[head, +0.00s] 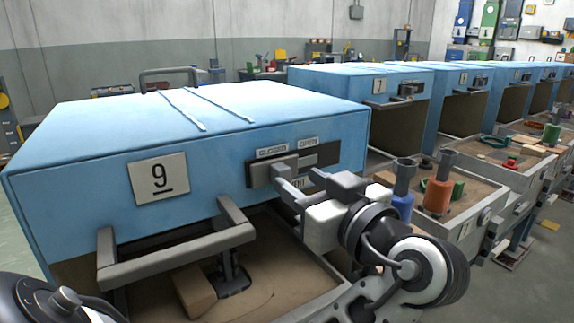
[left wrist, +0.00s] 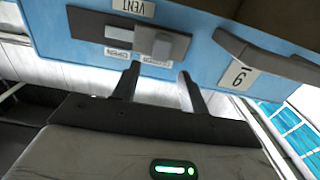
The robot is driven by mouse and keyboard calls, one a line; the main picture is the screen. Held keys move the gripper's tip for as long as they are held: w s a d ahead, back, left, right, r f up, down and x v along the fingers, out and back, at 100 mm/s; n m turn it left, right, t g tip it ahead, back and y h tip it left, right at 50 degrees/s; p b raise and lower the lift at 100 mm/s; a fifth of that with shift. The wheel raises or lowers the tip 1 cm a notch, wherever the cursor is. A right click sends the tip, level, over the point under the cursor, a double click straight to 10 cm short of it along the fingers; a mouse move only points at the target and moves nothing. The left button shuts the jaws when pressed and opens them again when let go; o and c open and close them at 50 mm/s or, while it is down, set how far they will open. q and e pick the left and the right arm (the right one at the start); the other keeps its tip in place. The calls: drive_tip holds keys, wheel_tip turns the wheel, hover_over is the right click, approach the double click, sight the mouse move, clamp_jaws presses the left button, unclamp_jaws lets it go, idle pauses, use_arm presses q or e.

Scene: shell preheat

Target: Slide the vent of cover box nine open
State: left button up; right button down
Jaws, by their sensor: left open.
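Cover box nine (head: 85,185) is a blue box with a "9" plate (head: 158,178) on its front. Its vent is a dark slot plate (head: 325,156) with CLOSED and OPEN labels above it. The grey vent slider (head: 270,170) sits at the CLOSED end. My left gripper (head: 292,187) is open and empty, just in front of the slider and partly hiding the VENT label. In the left wrist view, which is upside down, the open fingers (left wrist: 158,78) point at the slider knob (left wrist: 153,43), one toward each side. I cannot tell whether they touch it. My right gripper is not in view.
A grey bar handle (head: 175,255) juts from the box's front, left of my left gripper. Below is a sand-coloured tray holding a wooden block (head: 194,291). More blue cover boxes (head: 400,82) stand in a row to the right, with a tray holding blue and orange pieces (head: 438,190).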

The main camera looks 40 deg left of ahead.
sight(286, 171)
use_arm(q)
drive_tip(key=x, duration=0.5)
drive_tip(key=shift+w+a, duration=0.1)
clamp_jaws()
